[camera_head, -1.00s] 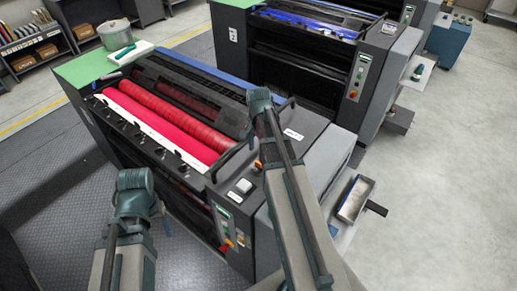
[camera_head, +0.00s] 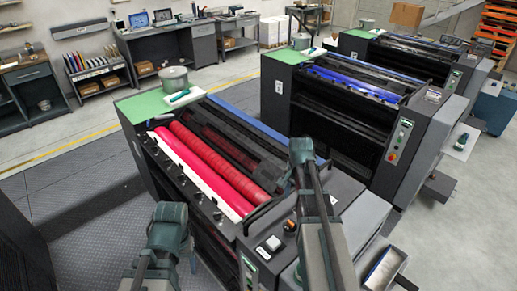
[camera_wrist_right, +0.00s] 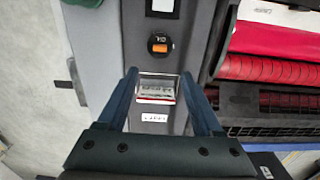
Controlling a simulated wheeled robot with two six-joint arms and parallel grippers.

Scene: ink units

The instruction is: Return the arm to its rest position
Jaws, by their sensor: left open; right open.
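My right arm (camera_head: 318,215) rises in front of the nearest press in the head view, bent at its teal joint, and hides most of its own gripper. In the right wrist view my right gripper (camera_wrist_right: 160,78) is open, its two blue fingers apart over the press's grey top. A small clear-topped panel (camera_wrist_right: 155,90) shows between them, and no object is held. My left arm (camera_head: 168,228) is folded at the lower left of the head view. Of my left gripper (camera_head: 193,262) only a small teal part seems to show beside it.
The nearest press (camera_head: 262,252) has red rollers (camera_head: 203,152) and stands close to both arms. A grey pot (camera_head: 174,79) stands on its green end (camera_head: 145,106). An open metal tray (camera_head: 384,268) juts out at the lower right. Floor (camera_head: 455,230) is clear at right.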

